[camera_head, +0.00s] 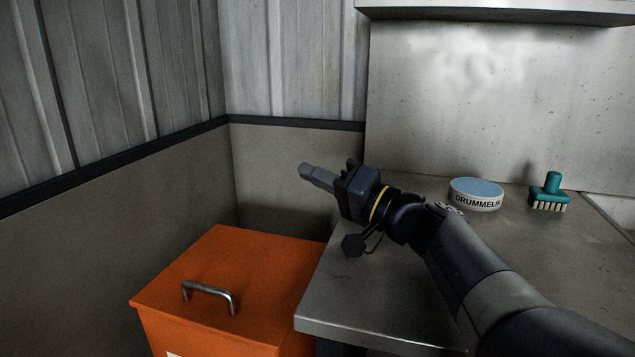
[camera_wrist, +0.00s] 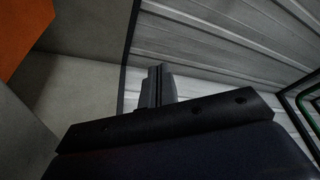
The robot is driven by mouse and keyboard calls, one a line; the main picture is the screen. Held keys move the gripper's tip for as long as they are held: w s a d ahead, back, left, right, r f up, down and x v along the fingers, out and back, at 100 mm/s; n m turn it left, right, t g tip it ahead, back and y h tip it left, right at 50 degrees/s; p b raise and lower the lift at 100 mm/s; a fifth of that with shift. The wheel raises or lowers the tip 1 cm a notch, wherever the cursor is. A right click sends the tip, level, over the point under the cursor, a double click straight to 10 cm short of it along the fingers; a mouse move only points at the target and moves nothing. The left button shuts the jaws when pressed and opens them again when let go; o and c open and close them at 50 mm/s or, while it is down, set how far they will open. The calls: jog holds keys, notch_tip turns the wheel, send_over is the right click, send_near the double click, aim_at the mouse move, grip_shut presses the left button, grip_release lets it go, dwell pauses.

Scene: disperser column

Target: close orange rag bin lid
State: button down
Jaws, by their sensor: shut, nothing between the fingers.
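The orange rag bin (camera_head: 200,345) stands on the floor at the lower left of the head view, beside the metal table. Its orange lid (camera_head: 255,262) lies flat across the top, and a grey bar handle (camera_head: 210,292) is on it. I see no gap under the lid, though its back edge is hard to make out. An orange surface (camera_wrist: 20,35) shows at the upper left of the wrist view. My gripper (camera_head: 305,171) is shut and empty, above and behind the bin, near the table's left edge. Its fingers (camera_wrist: 157,85) are together in the wrist view.
The metal table (camera_head: 370,300) fills the right side, its left edge close to the bin. A round tin with a blue top (camera_head: 476,190) and a green brush (camera_head: 550,190) stand on it. A shelf (camera_head: 500,10) hangs above. Walls close in behind and left.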

jog(key=shift+s, duration=0.1)
dwell(0.5)
notch_tip(320, 180, up, 5)
jog(key=p, duration=0.2)
jog(key=s+d+f, duration=0.3)
jog(key=d+f, duration=0.1)
jog(key=d, duration=0.4)
jog(key=shift+s+d+f+p, duration=0.25)
jog(key=shift+s+d+p, duration=0.05)
jog(key=shift+d, duration=0.05)
jog(key=w+a+b, duration=0.2)
jog(key=w+a, duration=0.1)
jog(key=a, duration=0.5)
jog(key=shift+w+a+f+b, duration=0.3)
jog(key=shift+w+a, duration=0.05)
